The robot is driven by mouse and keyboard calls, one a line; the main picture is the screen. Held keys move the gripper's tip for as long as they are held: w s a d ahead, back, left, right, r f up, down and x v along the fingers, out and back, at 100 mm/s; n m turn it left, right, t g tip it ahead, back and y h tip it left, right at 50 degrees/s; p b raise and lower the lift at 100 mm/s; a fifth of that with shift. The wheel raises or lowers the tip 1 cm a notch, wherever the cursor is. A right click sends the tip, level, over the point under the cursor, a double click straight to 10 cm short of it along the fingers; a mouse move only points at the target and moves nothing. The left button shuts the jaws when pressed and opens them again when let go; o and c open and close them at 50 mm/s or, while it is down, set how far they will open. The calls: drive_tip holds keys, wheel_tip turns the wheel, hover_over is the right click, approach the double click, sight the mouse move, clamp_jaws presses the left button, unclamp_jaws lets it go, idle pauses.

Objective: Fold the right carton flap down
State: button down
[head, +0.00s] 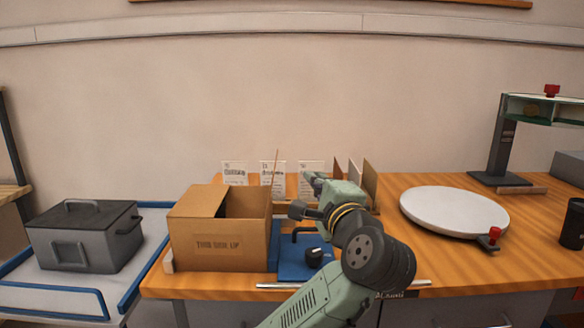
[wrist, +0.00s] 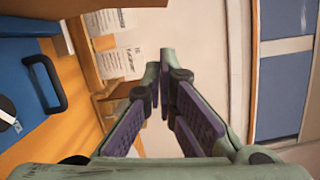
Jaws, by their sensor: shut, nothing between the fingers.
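The brown cardboard carton (head: 222,242) stands on the bench with its top partly open. Its left flap (head: 197,202) lies inward over the left part of the opening. A thin brown upright strip (head: 275,168) at the right rim looks like the right flap seen edge-on. My gripper (head: 310,178) is to the right of the carton, at about flap height and apart from it. In the wrist view its fingers (wrist: 160,75) come together at the tips with nothing between them. A brown cardboard surface (wrist: 40,6) fills that view's top left edge, probably carton or flap.
A blue plate (head: 291,266) with a black handle lies right of the carton. White cards (head: 234,172) and upright panels (head: 369,182) stand behind. A round white disc (head: 455,212) is at right, a grey lidded box (head: 78,248) at left.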

drive_tip(key=w+a+r+p, duration=0.1)
drive_tip(key=w+a+p, duration=0.1)
drive_tip(key=w+a, duration=0.2)
drive_tip(key=shift+a, duration=0.5)
drive_tip(key=shift+w, duration=0.15)
drive_tip(key=shift+a+r+n, duration=0.15)
drive_tip(key=shift+a+n, duration=0.1)
drive_tip(key=shift+n, duration=0.15)
